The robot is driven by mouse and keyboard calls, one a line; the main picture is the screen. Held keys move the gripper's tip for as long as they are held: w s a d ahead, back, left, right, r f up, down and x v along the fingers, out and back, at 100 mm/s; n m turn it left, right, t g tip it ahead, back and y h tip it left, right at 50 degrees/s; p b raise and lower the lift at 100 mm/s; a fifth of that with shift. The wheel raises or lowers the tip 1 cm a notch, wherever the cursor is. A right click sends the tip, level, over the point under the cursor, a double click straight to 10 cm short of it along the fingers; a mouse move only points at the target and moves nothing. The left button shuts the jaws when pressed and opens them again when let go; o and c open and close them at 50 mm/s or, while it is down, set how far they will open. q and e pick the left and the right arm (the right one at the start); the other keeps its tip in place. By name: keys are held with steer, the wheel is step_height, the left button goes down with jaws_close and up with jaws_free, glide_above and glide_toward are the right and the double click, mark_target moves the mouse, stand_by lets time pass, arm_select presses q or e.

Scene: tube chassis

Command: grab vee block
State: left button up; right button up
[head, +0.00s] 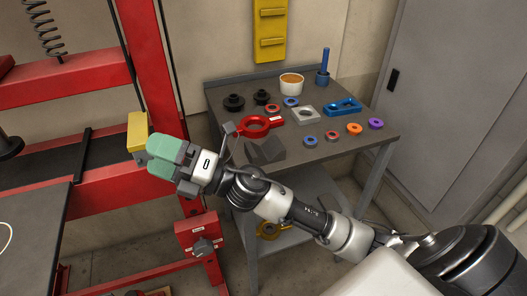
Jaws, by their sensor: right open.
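The vee block (265,152), a dark grey block with a V-shaped notch, lies on the grey metal table near its front left edge. My right gripper (160,155), with pale green fingers, is to the left of the table, in front of the red press frame. It is open, apart from the vee block and to its left in the picture. Whether anything sits between its fingers is hard to see. My left gripper is not in view.
A red ring clamp (258,126) lies just behind the vee block. Several coloured rings, a grey square plate (305,116), a blue fixture (343,106) and a white cup (291,83) share the table. A yellow block (138,131) is on the red frame (100,184) beside my right gripper.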

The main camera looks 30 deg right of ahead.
steer(key=a+n+g+y, duration=0.1)
steer(key=a+n+g, duration=0.1)
steer(key=n+g, duration=0.75)
steer(key=n+g+h, duration=0.5)
steer(key=n+h, duration=0.4)
steer(key=h, duration=1)
glide_above(264, 153)
step_height(264, 153, down, 3)
steer(key=f, duration=0.5)
steer(key=shift+s+d, duration=0.1)
steer(key=shift+s, duration=0.2)
steer(key=f, duration=0.5)
steer(key=shift+w+d+f, duration=0.1)
steer(key=shift+w+f, duration=0.2)
steer(key=shift+w, duration=0.1)
